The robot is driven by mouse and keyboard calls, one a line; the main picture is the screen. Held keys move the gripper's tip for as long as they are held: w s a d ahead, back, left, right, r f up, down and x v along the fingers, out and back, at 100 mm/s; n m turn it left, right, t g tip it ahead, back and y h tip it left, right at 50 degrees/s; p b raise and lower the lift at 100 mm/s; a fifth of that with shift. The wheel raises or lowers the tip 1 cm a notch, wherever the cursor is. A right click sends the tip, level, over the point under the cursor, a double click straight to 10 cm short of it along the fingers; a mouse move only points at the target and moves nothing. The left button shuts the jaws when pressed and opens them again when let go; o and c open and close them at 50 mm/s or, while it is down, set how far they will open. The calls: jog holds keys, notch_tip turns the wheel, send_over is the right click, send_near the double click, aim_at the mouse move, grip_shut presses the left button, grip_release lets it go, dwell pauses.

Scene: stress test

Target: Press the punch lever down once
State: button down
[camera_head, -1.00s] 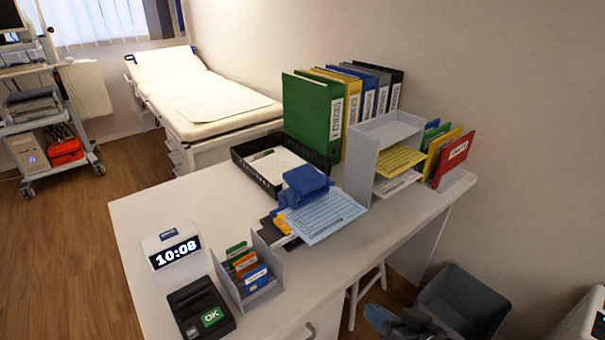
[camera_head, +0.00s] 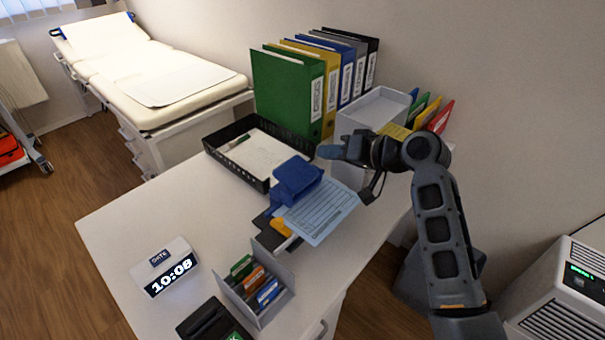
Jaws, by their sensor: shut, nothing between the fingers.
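The blue punch (camera_head: 297,180) stands near the middle of the white desk, its lever raised at the top. My gripper (camera_head: 326,152) is shut and empty. In the picture it is above and right of the punch, in front of the grey paper sorter. It is apart from the lever. The arm hides part of the sorter.
A black tray (camera_head: 215,152) with paper and several binders (camera_head: 290,88) stand behind the punch. The grey sorter (camera_head: 375,112) is at the right. A card holder (camera_head: 276,308), a clock (camera_head: 165,268) and a black terminal (camera_head: 205,322) stand in front. The desk's left part is clear.

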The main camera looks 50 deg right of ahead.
dwell(0.4)
jog(key=b, duration=0.5)
send_near(301, 175)
jog(key=x, duration=0.4)
jog(key=shift+w+r, duration=0.15)
jog(key=shift+r, duration=0.25)
jog(key=shift+f, duration=0.15)
dwell(1.2)
jog(key=shift+w+f+b, duration=0.15)
jog(key=shift+f+b, duration=0.1)
jog(key=shift+b, duration=0.15)
jog(key=shift+f, duration=0.15)
dwell(0.4)
